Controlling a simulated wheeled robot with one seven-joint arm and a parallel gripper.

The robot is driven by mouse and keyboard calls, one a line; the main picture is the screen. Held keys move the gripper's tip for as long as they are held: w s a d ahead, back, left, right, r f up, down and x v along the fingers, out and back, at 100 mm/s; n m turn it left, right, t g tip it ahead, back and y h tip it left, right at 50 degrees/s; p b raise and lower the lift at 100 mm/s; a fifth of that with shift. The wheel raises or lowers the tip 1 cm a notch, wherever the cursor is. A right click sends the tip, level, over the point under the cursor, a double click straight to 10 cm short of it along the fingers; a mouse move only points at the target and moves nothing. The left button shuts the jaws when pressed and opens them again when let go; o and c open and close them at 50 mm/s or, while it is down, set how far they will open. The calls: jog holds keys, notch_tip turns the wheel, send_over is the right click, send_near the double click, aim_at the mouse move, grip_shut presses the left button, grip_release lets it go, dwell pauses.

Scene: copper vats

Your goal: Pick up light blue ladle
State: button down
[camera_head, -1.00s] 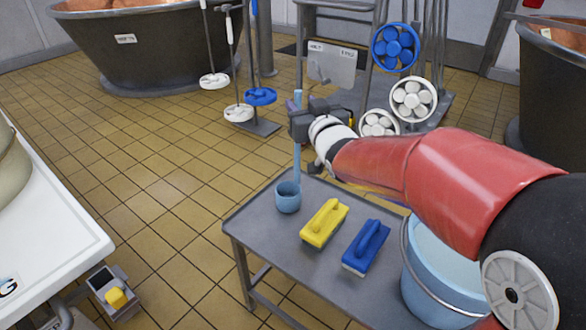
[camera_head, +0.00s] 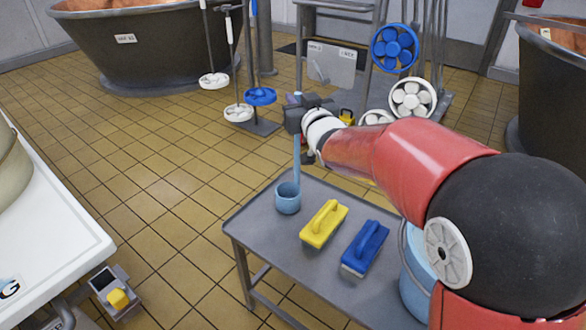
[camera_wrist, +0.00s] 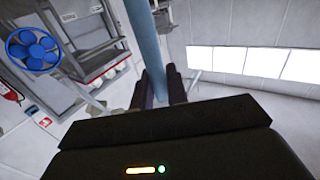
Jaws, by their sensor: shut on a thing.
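The light blue ladle (camera_head: 288,197) stands upright, its cup at the left back corner of the grey metal table (camera_head: 262,232). My gripper (camera_head: 297,112) is at the upper part of its handle, shut on it. In the wrist view the handle (camera_wrist: 147,45) runs up between the two dark fingers of my gripper (camera_wrist: 161,88). The ladle's cup looks to be on or just over the table top; I cannot tell if it touches.
A yellow brush (camera_head: 324,224) and a blue brush (camera_head: 365,248) lie on the table right of the ladle. A light blue bucket (camera_head: 414,285), partly hidden by my arm, stands further right. A white table edge (camera_head: 85,245) is at the left. Tiled floor between is mostly clear.

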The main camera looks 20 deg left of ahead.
notch_tip(320, 180, up, 20)
jog(key=p, duration=0.4)
dwell(1.1)
